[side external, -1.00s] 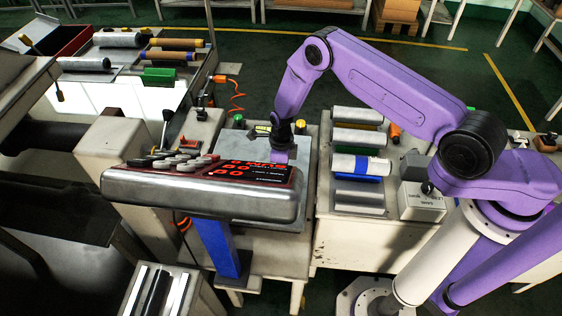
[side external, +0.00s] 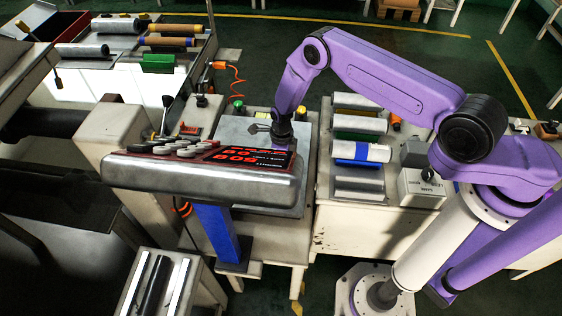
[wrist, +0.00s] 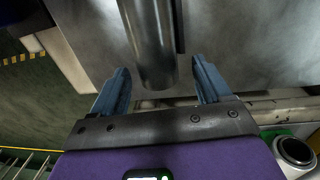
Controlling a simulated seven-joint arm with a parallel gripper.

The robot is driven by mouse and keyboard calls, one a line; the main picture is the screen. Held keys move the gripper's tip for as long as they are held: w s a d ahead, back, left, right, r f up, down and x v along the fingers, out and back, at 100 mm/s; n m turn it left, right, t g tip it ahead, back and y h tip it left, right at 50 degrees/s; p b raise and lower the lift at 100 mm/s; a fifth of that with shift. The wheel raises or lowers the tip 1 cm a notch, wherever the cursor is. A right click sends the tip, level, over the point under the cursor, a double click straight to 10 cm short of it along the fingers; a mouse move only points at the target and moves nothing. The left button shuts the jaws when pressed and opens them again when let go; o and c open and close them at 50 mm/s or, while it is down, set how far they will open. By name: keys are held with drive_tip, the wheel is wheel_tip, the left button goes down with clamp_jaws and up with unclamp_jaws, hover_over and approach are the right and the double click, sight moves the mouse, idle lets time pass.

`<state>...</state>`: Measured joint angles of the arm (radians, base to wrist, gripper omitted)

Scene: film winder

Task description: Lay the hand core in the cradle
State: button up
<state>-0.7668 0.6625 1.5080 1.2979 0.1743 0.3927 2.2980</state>
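My gripper (wrist: 160,66) is open in the wrist view, its two blue-grey fingers apart. A dark grey metallic cylinder (wrist: 149,42) shows between and beyond the fingers, with a visible gap on each side. I cannot tell whether it is the hand core or a part of the machine. In the side external view my fingers are hidden behind the control panel, and only the wrist shows above it. A stand with two light rails and a dark bar (side external: 155,287) is at the lower left; I cannot tell whether it is the cradle.
The control panel (side external: 190,182) on a blue post stands in front of the work table (side external: 240,132). Several rolls, one with a blue band (side external: 360,151), lie on the white bench to the right beside a grey box (side external: 422,187). More rolls (side external: 175,28) lie at the upper left.

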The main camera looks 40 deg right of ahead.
wheel_tip(320, 180, up, 17)
drive_tip(key=w+d, duration=0.1)
drive_tip(key=shift+r, duration=0.2)
idle(0.6)
drive_tip(key=s+a+r+n, duration=0.2)
drive_tip(key=s+r+n, duration=0.3)
drive_tip(key=r+n, duration=0.4)
drive_tip(key=s+a+r+n, duration=0.1)
drive_tip(key=s+r+n, duration=0.55)
drive_tip(key=n, duration=0.45)
drive_tip(key=s+d+r+n, duration=0.3)
drive_tip(key=s+d+n, duration=0.2)
drive_tip(key=s+n, duration=0.4)
drive_tip(key=s+d+r+n, duration=0.4)
drive_tip(key=s+d+n, duration=0.2)
drive_tip(key=s+n, duration=0.4)
drive_tip(key=s, duration=0.3)
drive_tip(key=shift+d+r+n+t, duration=0.2)
drive_tip(key=shift+n+t, duration=0.1)
drive_tip(key=shift+t, duration=0.1)
